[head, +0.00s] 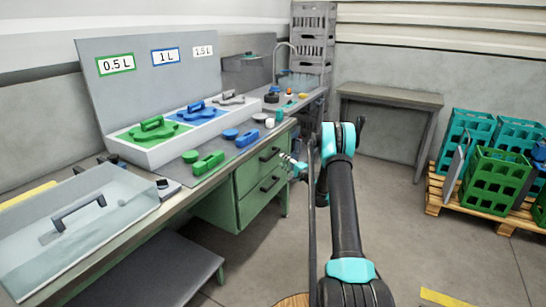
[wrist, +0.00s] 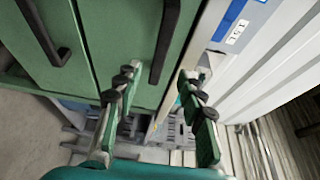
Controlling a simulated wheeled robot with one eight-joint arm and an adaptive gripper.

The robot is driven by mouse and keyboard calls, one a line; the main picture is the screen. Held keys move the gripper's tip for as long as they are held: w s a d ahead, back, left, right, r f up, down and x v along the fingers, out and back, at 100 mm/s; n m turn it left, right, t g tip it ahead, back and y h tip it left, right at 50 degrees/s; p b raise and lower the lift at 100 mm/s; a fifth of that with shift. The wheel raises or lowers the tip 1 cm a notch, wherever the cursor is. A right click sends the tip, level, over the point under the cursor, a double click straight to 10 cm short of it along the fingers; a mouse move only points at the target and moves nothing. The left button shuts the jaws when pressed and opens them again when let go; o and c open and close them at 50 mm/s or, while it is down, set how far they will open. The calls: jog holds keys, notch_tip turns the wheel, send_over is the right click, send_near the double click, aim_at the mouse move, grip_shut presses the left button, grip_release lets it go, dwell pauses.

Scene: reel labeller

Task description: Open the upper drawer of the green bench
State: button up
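The green bench's drawer unit (head: 240,190) has two drawer fronts, both looking shut. The upper drawer's black bar handle (head: 269,154) sits above the lower drawer's handle (head: 270,184). My gripper (head: 291,165) is just right of the drawer fronts. In the wrist view my gripper (wrist: 160,76) has its two fingers spread wide, with nothing between the pads. The upper handle (wrist: 166,40) lies ahead, its near end between the fingertips in the picture; I see no contact. The lower handle (wrist: 42,32) is farther left.
The bench top (head: 222,172) bears green and blue handled pieces and a labelled board (head: 150,75). A clear cover (head: 75,220) is at the left. Green crates (head: 495,180) stand on a pallet (head: 468,213) at the right. Floor (head: 400,220) before the drawers is open.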

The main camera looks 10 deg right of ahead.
aim_at(274, 155)
jog(key=x, duration=0.9)
jog(key=shift+w+a, duration=0.15)
jog(key=shift+w, duration=0.15)
grip_shut()
